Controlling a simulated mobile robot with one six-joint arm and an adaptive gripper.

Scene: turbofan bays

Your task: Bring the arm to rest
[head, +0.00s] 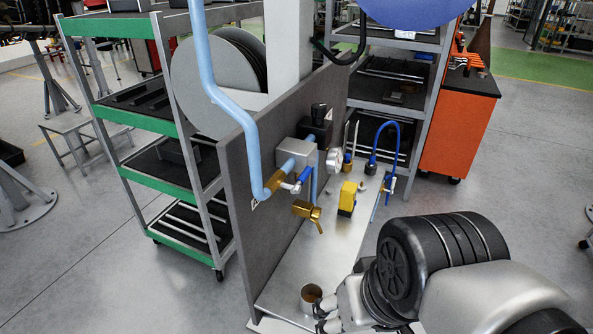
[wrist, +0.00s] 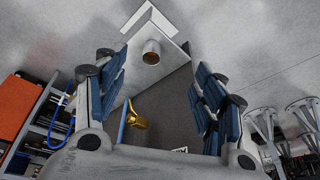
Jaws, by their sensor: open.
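My gripper (head: 326,314) is at the bottom of the head view, beside a small metal cup (head: 311,297) on the bench plate (head: 330,247). In the wrist view my gripper (wrist: 160,88) has its blue-padded fingers spread wide on both sides, with nothing between the pads. The cup (wrist: 151,58) shows there beyond the fingertips, near the plate's corner. My arm reaches in from the lower right of the head view and hides part of the plate.
A grey upright panel (head: 240,180) carries a blue pipe (head: 232,105), a gauge (head: 334,160) and a brass valve (head: 308,211). A yellow block (head: 347,197) stands on the plate. A green-edged rack (head: 175,193) is left; an orange cabinet (head: 455,135) is behind.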

